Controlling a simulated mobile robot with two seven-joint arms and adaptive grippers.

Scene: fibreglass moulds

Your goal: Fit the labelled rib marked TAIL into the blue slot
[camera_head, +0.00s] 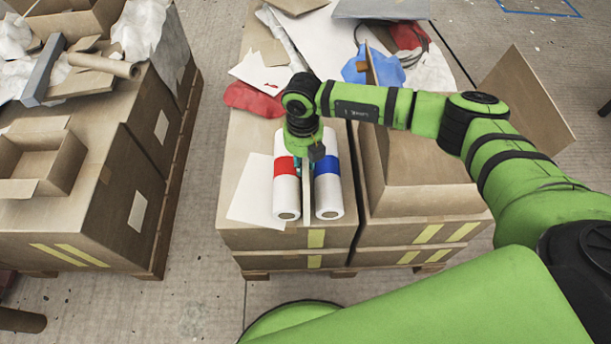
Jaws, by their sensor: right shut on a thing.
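My right gripper (304,164) points down between two white rolls on a cardboard box and is shut. A thin pale upright piece (307,207), which looks like the rib, runs between the rolls under the gripper, and the jaws appear to hold it. No TAIL label can be read. The left roll (287,197) has a red band and the right roll (328,199) has a blue band (327,166). A blue slot cannot be made out clearly. The wrist hides the far ends of the rolls and the jaw tips. My left gripper is not in view.
The cardboard box (280,236) bears the rolls, a white sheet (250,190) and a red cloth (252,99). An open carton (410,160) stands close on the right. Another stack of boxes (95,190) stands left, across a clear floor gap.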

